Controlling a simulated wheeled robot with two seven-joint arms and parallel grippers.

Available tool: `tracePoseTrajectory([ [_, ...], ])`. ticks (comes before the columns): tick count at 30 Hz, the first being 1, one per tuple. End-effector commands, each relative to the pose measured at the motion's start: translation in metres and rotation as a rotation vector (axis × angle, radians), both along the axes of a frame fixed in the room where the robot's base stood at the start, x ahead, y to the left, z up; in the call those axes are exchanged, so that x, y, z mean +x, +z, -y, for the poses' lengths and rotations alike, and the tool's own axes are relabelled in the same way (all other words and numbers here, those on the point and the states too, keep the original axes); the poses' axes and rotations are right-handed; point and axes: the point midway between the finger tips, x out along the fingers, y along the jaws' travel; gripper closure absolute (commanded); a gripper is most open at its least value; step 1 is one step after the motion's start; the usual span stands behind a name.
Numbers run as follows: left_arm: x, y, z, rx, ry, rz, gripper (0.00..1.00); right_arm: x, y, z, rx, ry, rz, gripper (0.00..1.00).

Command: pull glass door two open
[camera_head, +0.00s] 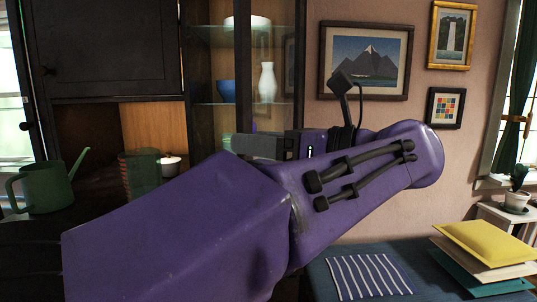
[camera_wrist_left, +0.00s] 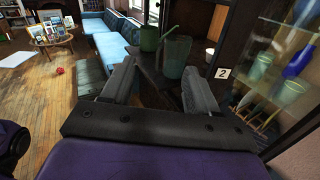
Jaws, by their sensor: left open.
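The glass cabinet (camera_head: 214,62) stands behind my left arm in the head view. A dark upright door stile (camera_head: 243,60) crosses its middle, with glass to the right of it. It seems to stand apart from the cabinet's left post, but how far open I cannot tell. In the left wrist view, a white "2" label (camera_wrist_left: 224,73) sits on the dark frame beside the glass door (camera_wrist_left: 270,75). My left gripper (camera_head: 238,145) points left in front of the cabinet. In the wrist view (camera_wrist_left: 156,80) its fingers are apart, left of the label, with nothing clearly between them. Any handle is hidden.
A green watering can (camera_head: 46,187) and a green glass vessel (camera_head: 140,174) stand on the left counter. A white vase (camera_head: 267,82) and blue bowl (camera_head: 226,91) are in the cabinet.

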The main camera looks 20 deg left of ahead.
Motion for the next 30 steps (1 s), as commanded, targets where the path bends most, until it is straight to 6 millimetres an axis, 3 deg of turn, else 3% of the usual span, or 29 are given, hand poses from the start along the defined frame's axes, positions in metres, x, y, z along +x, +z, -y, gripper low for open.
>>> tracePoseTrajectory([
  [4, -0.014, 0.006, 0.004, 0.0, 0.0, 0.002, 0.41, 0.0, -0.005, 0.0, 0.0, 0.0, 0.0, 0.57],
  [12, -0.016, 0.008, 0.006, 0.001, -0.001, 0.0, 0.41, 0.0, -0.004, 0.0, 0.0, 0.0, 0.0, 0.57],
  [14, -0.016, 0.009, 0.006, 0.001, -0.001, -0.001, 0.57, 0.0, -0.003, 0.0, 0.0, 0.0, 0.0, 0.57],
  [16, -0.013, 0.017, -0.002, -0.019, 0.004, -0.009, 0.8, 0.0, 0.006, 0.0, 0.0, 0.0, 0.0, 0.57],
  [18, -0.008, 0.029, -0.029, -0.083, 0.024, -0.021, 1.0, 0.0, 0.017, 0.0, 0.0, 0.0, 0.0, 0.57],
  [20, -0.002, 0.038, -0.064, -0.154, 0.057, -0.039, 1.0, 0.0, 0.028, 0.0, 0.0, 0.0, 0.0, 0.57],
  [23, 0.016, 0.062, -0.141, -0.172, 0.077, -0.112, 1.0, 0.0, 0.046, 0.0, 0.0, 0.0, 0.0, 0.57],
  [24, 0.027, 0.074, -0.173, -0.127, 0.055, -0.169, 1.0, 0.0, 0.053, 0.0, 0.0, 0.0, 0.0, 0.57],
  [27, 0.058, 0.098, -0.235, 0.024, -0.026, -0.317, 1.0, 0.0, 0.063, 0.0, 0.0, 0.0, 0.0, 0.57],
  [30, 0.094, 0.115, -0.284, 0.204, -0.138, -0.484, 1.0, 0.0, 0.074, 0.0, 0.0, 0.0, 0.0, 0.57],
])
